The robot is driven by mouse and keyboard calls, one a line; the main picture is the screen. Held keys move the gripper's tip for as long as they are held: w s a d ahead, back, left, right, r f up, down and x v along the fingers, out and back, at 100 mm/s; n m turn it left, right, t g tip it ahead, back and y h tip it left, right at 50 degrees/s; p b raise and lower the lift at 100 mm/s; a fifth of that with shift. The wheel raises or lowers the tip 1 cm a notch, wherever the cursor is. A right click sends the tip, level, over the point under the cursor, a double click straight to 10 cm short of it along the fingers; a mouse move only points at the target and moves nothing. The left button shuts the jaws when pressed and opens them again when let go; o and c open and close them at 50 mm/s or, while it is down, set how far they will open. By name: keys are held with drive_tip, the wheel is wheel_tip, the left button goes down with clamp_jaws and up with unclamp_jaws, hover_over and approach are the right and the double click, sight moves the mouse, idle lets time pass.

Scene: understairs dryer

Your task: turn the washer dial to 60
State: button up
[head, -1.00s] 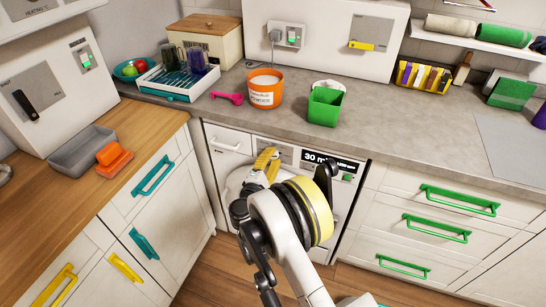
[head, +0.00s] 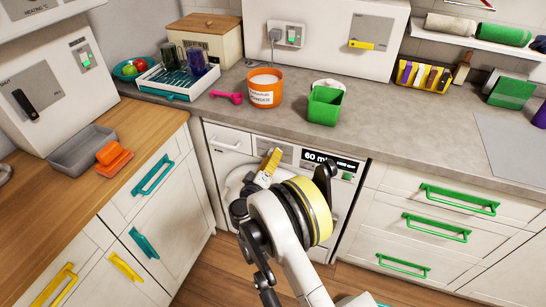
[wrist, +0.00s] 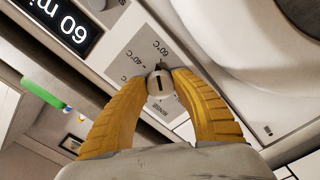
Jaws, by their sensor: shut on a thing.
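The washer dial (wrist: 160,84) is a small pale round knob with a dark mark, set on a grey panel (wrist: 128,72) printed with temperature labels. The 60°C label (wrist: 161,47) sits close above the dial in the wrist view; a 40°C label lies to its left. The mark runs roughly toward 60°C, though its exact pointing end is hard to tell. My gripper (wrist: 157,82) is shut on the dial, one yellow finger on each side. In the head view my gripper (head: 269,165) reaches the washer front (head: 229,140), and its fingers hide the dial. The washer display (head: 331,161) reads "60 mi…".
The grey counter (head: 400,126) overhangs the washer, with an orange tub (head: 265,92) and a green bin (head: 324,108) above it. Drawers with green handles (head: 437,229) stand to the right, and cabinets with teal handles (head: 152,176) to the left. Wooden floor shows below.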

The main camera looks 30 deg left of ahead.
drive_tip(key=shift+m, duration=1.1)
drive_tip(key=o, duration=1.2)
drive_tip(key=s, duration=0.5)
drive_tip(key=s+d, duration=0.1)
drive_tip(key=s, duration=0.1)
drive_tip(key=shift+s, duration=0.25)
drive_tip(key=shift+f, duration=0.1)
